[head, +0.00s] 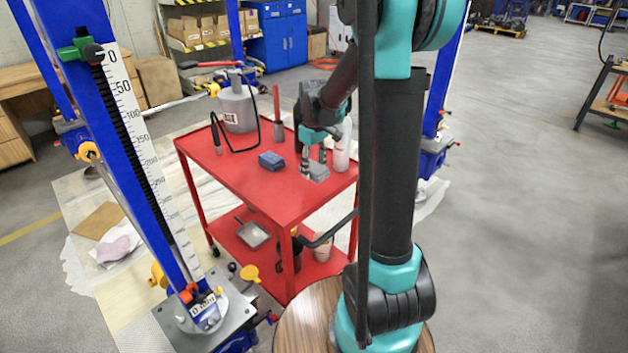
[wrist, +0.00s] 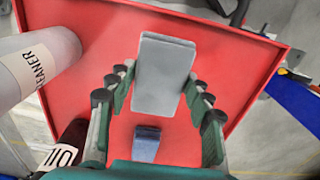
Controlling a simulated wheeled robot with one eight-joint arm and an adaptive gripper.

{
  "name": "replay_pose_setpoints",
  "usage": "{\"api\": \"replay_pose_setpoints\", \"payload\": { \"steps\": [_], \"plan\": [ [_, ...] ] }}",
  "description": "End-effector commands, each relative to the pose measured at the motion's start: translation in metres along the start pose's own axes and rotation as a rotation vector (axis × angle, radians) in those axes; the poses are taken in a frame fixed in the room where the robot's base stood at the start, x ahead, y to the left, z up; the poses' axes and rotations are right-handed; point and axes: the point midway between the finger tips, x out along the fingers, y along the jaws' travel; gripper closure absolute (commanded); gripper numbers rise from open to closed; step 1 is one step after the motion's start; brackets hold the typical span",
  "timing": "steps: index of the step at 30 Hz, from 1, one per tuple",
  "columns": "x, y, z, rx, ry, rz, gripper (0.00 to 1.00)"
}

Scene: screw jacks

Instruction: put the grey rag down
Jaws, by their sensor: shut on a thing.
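The grey rag (head: 318,174) is a folded flat block at my fingertips, over the red cart top near its right front part. In the wrist view the grey rag (wrist: 164,70) sits between the two fingers, with its far end reaching past them. My gripper (head: 314,163) is shut on it; in the wrist view the gripper (wrist: 160,80) has a finger at each side of the rag. I cannot tell whether the rag's underside touches the cart top. The red cart (head: 235,172) has a raised rim around its top.
A blue folded block (head: 271,160) lies left of the rag on the cart. A white cleaner bottle (wrist: 40,62) stands close to my gripper, with a dark bottle (wrist: 66,145) near it. A grey canister (head: 237,106) stands at the back left. The cart's front left is clear.

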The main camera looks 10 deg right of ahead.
Motion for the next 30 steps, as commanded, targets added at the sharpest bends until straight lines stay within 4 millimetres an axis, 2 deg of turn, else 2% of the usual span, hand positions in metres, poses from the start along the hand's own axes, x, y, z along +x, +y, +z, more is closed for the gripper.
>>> {"api": "replay_pose_setpoints", "payload": {
  "steps": [5,13,24,25,30],
  "plan": [
    [0.013,0.000,0.000,0.000,0.000,0.000,0.72],
    [0.049,0.000,0.000,0.000,0.000,0.000,0.72],
    [0.054,0.000,0.000,0.000,0.000,0.000,0.72],
    [0.054,0.000,0.000,0.000,0.000,0.000,0.48],
    [0.054,0.000,0.000,0.000,0.000,0.000,0.29]
  ]
}}
